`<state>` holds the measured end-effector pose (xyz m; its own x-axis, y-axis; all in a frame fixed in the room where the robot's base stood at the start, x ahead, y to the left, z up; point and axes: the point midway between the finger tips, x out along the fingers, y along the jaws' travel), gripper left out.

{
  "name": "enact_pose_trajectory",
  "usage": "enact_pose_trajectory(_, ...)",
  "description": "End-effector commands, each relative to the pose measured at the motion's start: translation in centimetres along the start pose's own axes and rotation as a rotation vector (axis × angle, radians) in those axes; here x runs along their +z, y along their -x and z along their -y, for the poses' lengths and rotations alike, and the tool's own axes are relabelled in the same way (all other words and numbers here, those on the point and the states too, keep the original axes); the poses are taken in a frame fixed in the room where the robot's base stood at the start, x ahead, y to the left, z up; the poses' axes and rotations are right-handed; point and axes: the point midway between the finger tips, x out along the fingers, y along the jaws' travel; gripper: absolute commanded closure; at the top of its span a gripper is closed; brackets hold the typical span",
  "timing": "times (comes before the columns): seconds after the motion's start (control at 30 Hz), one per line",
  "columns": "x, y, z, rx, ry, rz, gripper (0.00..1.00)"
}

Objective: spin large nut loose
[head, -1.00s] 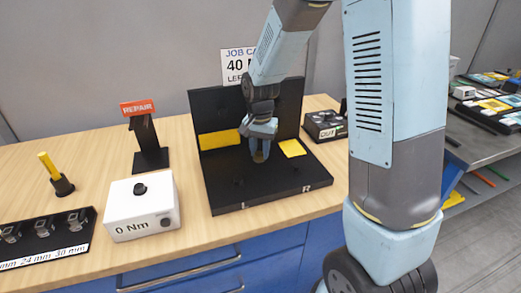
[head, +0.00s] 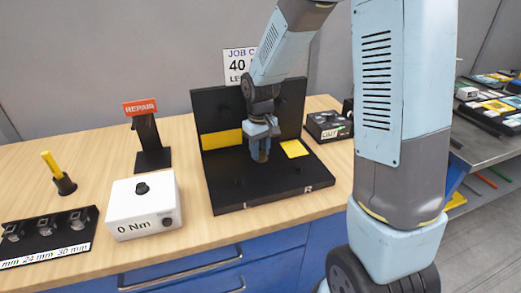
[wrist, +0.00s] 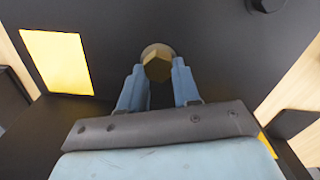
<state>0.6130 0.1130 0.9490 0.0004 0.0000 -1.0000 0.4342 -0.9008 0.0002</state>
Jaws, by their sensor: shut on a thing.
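A brass-coloured hex nut (wrist: 157,67) sits on a round base against a dark panel in the wrist view. My gripper (wrist: 155,80) has one finger on each side of it and is shut on it. In the head view my gripper (head: 261,152) is over the black fixture (head: 290,180), near its upright back panel, and hides the nut there. The fixture has yellow patches on its back panel and base, and an R mark at its front right.
A white box reading 0 Nm (head: 144,205), a REPAIR stand (head: 150,140), a yellow-handled tool (head: 58,172) and a socket rack (head: 45,238) stand left. A dark box marked OUT (head: 328,126) is right of the fixture. Bare wood lies between.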

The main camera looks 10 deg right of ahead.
Motion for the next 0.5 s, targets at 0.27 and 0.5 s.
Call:
enact_pose_trajectory(0.27, 0.01, -0.04, 0.13, -0.001, 0.259, -0.001, 0.99)
enact_pose_trajectory(0.5, 0.08, -0.06, 0.24, 0.0, 0.467, 0.0, 0.99)
